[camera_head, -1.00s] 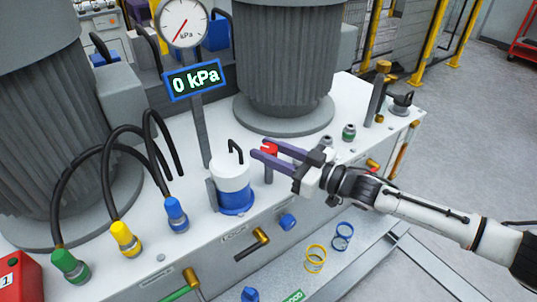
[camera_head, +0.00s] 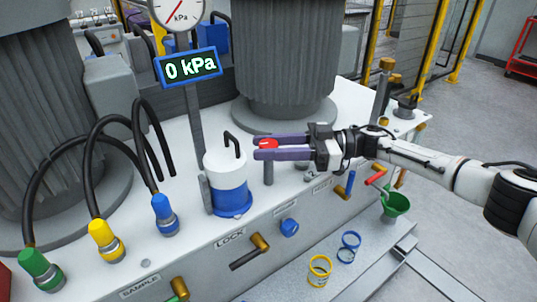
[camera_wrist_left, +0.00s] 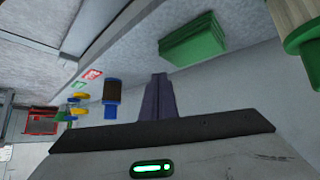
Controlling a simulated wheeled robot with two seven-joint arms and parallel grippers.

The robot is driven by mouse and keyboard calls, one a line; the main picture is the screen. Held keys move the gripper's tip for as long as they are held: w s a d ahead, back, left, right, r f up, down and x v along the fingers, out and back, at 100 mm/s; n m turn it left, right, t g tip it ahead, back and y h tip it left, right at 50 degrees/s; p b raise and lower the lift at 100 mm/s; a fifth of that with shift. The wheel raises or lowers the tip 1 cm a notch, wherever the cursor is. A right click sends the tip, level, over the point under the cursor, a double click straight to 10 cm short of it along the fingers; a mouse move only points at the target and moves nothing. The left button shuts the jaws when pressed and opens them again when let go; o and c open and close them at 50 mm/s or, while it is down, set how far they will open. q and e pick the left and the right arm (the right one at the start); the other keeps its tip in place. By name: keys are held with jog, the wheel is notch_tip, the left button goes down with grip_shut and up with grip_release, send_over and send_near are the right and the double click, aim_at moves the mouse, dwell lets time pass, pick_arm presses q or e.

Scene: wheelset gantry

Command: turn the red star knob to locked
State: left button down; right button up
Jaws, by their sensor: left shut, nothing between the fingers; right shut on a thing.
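The red star knob (camera_head: 267,143) sits on a grey post on the white bench top, right of the white and blue cylinder. My right gripper (camera_head: 258,148) is shut on the knob, with its purple fingers lying nearly level and pointing left. The fingers hide part of the knob, and I cannot read any locked mark by it. My left gripper (camera_wrist_left: 158,80) shows in the left wrist view with its purple fingers together and nothing between them. It is out of sight in the head view.
The white and blue cylinder (camera_head: 228,180) stands close to the left of the knob. A gauge post with a 0 kPa display (camera_head: 188,67) rises behind it. Hoses with coloured couplings (camera_head: 106,240) lie left. A green funnel (camera_head: 395,204) and coloured rings (camera_head: 319,270) are at front right.

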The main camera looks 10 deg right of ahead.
aim_at(268, 143)
jog(key=shift+r, duration=0.15)
dwell(0.3)
jog(key=o, duration=1)
jog(key=shift+o, duration=0.2)
notch_tip(268, 143, up, 10)
jog(key=shift+f+p, duration=0.1)
jog(key=shift+p, duration=0.6)
